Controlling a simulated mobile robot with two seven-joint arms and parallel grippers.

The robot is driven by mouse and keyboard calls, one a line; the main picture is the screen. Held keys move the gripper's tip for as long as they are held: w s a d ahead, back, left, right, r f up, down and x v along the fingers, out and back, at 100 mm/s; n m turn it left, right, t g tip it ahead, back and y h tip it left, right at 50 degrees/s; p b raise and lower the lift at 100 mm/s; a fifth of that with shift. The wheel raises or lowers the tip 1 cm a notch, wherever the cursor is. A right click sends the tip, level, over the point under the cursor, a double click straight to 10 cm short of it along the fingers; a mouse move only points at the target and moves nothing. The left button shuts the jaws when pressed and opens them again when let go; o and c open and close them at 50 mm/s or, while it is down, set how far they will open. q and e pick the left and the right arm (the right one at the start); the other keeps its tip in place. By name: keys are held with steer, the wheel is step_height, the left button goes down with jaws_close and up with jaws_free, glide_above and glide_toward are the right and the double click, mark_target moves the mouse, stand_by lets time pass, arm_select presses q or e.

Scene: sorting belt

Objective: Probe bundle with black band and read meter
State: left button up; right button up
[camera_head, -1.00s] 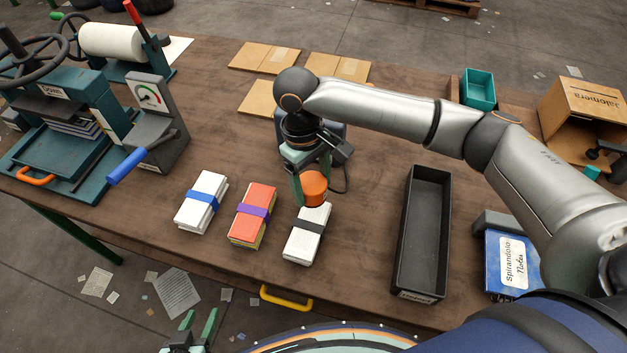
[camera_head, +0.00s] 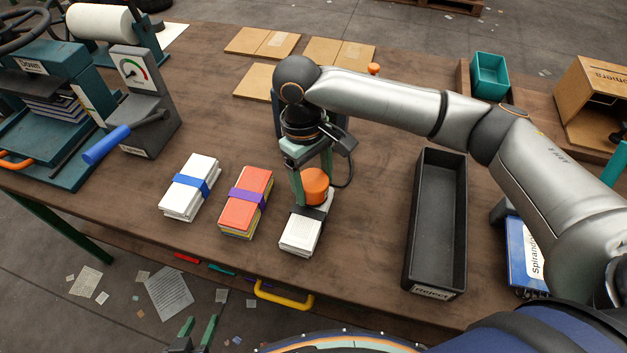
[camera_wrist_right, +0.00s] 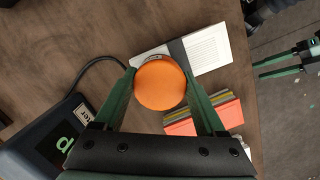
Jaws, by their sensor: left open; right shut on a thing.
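The white bundle with the black band (camera_head: 300,237) lies on the table, right of the other bundles. My right gripper (camera_head: 313,185) is shut on an orange round probe (camera_head: 314,190), held at the bundle's far end by the band; I cannot tell whether it touches. In the right wrist view the probe (camera_wrist_right: 160,83) sits between the fingers and partly covers the bundle (camera_wrist_right: 208,50). A cable runs from it towards a dark meter box (camera_wrist_right: 60,135), whose screen shows part of a green symbol. In the head view my arm mostly hides the meter. My left gripper (camera_head: 197,333) is open and empty, below the table's front edge.
A white bundle with a blue band (camera_head: 187,195) and an orange-topped bundle with a purple band (camera_head: 240,212) lie to the left. A black reject tray (camera_head: 438,283) stands at the right, empty. A press and a dial gauge (camera_head: 137,80) stand at the left.

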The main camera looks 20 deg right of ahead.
steer(key=shift+f, duration=0.35)
stand_by(0.8)
stand_by(0.9)
step_height(320, 180, up, 6)
steer(key=p, duration=0.7)
steer(key=shift+p, duration=0.4)
steer(key=shift+r+p, duration=0.8)
steer(key=shift+r, duration=0.25)
